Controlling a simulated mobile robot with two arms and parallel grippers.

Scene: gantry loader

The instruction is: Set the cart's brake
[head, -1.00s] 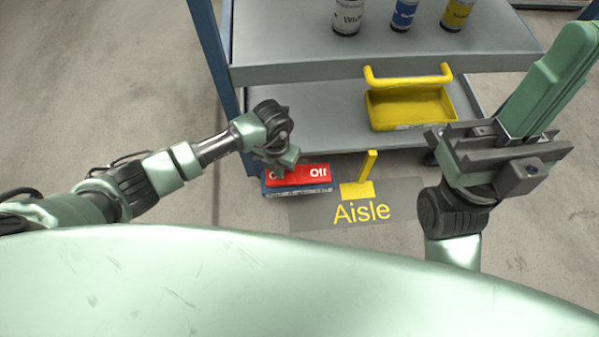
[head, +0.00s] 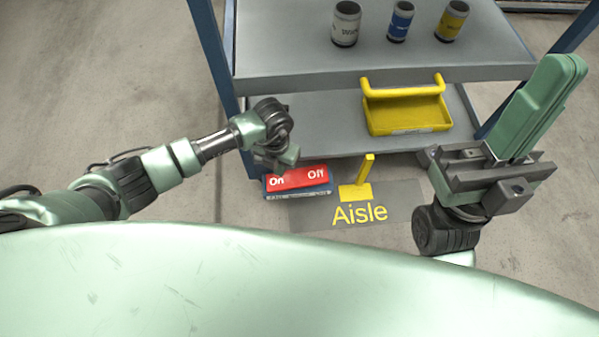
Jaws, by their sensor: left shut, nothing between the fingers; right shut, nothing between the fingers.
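The cart's brake is a red rocker pedal (head: 298,179) marked On at the left and Off at the right, on a blue base low at the cart's front. The On end looks lower than the Off end. My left gripper (head: 277,160) is just above and behind the On end, seen from above. It looks shut and empty; I cannot tell whether it touches the pedal. My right gripper (head: 566,70) is at the right, its green fingers shut together and pointing up, away from the pedal. The cart (head: 290,78) stands ahead with two grey shelves.
A yellow upright tab (head: 366,170) stands right of the pedal, by a grey floor mat marked Aisle (head: 403,207). A yellow tray with a handle (head: 405,118) sits on the lower shelf. Three cans (head: 400,20) stand on the upper shelf. The floor at the left is clear.

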